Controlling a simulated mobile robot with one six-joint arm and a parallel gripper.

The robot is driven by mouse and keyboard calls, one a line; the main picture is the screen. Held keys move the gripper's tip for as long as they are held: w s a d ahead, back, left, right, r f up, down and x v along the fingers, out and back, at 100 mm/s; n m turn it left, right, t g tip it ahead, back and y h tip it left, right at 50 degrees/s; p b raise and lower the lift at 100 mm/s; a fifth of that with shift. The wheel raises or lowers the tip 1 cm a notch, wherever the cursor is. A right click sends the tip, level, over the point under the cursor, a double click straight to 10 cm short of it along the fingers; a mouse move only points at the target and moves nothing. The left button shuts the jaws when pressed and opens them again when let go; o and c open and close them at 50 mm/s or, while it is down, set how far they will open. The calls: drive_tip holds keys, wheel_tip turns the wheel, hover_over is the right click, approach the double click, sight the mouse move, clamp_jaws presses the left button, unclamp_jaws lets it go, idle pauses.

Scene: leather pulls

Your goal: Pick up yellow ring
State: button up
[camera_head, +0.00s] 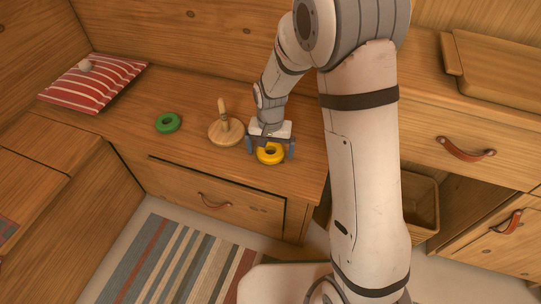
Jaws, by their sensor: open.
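The yellow ring (270,154) lies flat on the wooden bench top (185,165), near its right front part. My gripper (270,151) points down over the ring, with one finger at its left side and one at its right side. The jaws are open. The gripper's body hides part of the ring's far edge. I cannot tell whether the fingers touch the ring.
A wooden peg stand (226,133) stands close to the left of my gripper. A green ring (168,123) lies further left. A red striped cushion (92,82) with a pale round object (85,65) is at the far left. Drawers with leather pulls (466,149) are at right.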

drive_tip(key=shift+c, duration=0.3)
drive_tip(key=c, duration=1)
